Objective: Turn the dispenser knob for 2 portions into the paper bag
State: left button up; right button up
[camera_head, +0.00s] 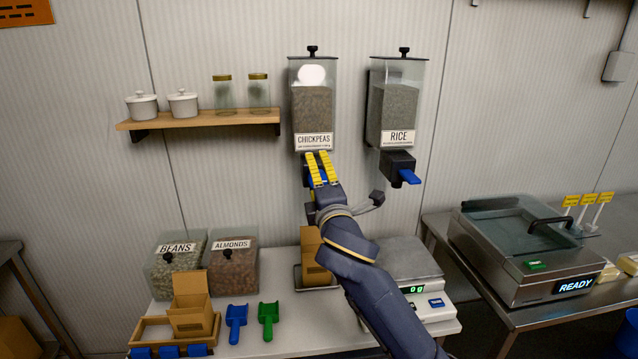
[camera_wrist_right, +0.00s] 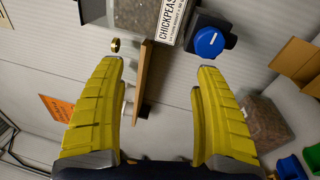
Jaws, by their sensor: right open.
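The chickpeas dispenser (camera_head: 312,105) hangs on the wall, its lower outlet hidden behind my right gripper (camera_head: 318,155) in the head view. In the right wrist view, its round blue knob (camera_wrist_right: 208,43) with a white mark shows just beyond one fingertip of my open gripper (camera_wrist_right: 162,66). The knob is not between the fingers, and I see no clear contact. A brown paper bag (camera_head: 312,262) stands below the dispenser, partly covered by my arm. Brown paper also shows in the wrist view (camera_wrist_right: 296,66). My left gripper is out of view.
The rice dispenser (camera_head: 396,105) with a blue handle (camera_head: 410,177) hangs to the right. A shelf (camera_head: 200,121) with jars is left. The scale (camera_head: 403,262), bean bin (camera_head: 172,270), almond bin (camera_head: 233,270) and scoops (camera_head: 268,318) occupy the counter.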

jog(key=s+d+f+n+g+h, duration=0.15)
jog(key=s+f+n, duration=0.4)
jog(key=n, duration=1.05)
jog(key=w, duration=0.6)
jog(key=w+a, duration=0.1)
jog(key=w, duration=0.5)
jog(key=w+f, duration=0.1)
jog(key=w, duration=0.5)
jog(key=shift+w+a+f, duration=0.1)
jog(key=shift+w+a, duration=0.2)
jog(key=shift+w, duration=0.1)
jog(key=c, duration=1.3)
